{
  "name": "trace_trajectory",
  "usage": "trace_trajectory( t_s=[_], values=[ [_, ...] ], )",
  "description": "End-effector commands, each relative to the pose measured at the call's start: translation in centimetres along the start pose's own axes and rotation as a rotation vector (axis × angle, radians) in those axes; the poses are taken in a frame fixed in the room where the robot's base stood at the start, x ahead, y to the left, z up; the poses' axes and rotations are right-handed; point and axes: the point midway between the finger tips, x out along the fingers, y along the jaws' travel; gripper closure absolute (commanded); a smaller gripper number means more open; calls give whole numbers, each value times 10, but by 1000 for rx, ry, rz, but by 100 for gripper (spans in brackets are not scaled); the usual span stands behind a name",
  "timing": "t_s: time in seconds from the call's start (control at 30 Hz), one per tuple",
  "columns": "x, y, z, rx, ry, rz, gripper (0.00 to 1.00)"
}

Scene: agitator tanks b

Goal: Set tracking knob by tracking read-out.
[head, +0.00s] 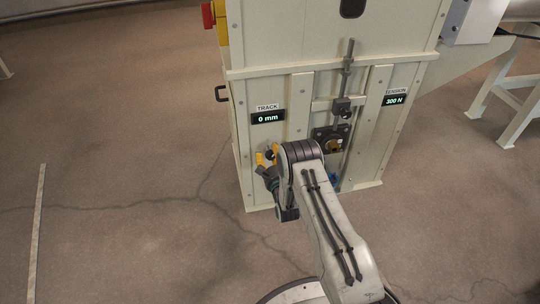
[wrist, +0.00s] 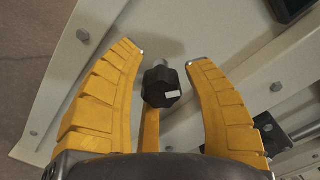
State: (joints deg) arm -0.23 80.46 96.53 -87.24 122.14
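The tracking knob (wrist: 162,87) is black and faceted with a small white mark, on a metal shaft, in the wrist view. My gripper (wrist: 165,58) is open, its yellow fingers on either side of the knob with gaps to it. In the head view my gripper (head: 266,157) is at the lower left of the cream machine front, and the knob (head: 269,154) shows small and dark there, partly hidden by my arm. The tracking read-out (head: 268,117), labelled TRACK, shows 0 mm just above.
A tension read-out (head: 394,100) shows 300 N at the right of the machine (head: 301,95). A red and yellow stop box (head: 209,15) is at upper left. The floor to the left is mostly clear.

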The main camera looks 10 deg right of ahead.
Motion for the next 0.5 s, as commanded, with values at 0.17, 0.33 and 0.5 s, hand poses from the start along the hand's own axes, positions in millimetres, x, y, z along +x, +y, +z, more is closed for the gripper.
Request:
trace_trajectory(
  t_s=[0.17,0.33,0.5],
  values=[
    [-1,0,-2,0,3,1,41],
    [-1,0,-2,0,4,2,41],
    [-6,1,-3,0,5,3,41]
  ],
)
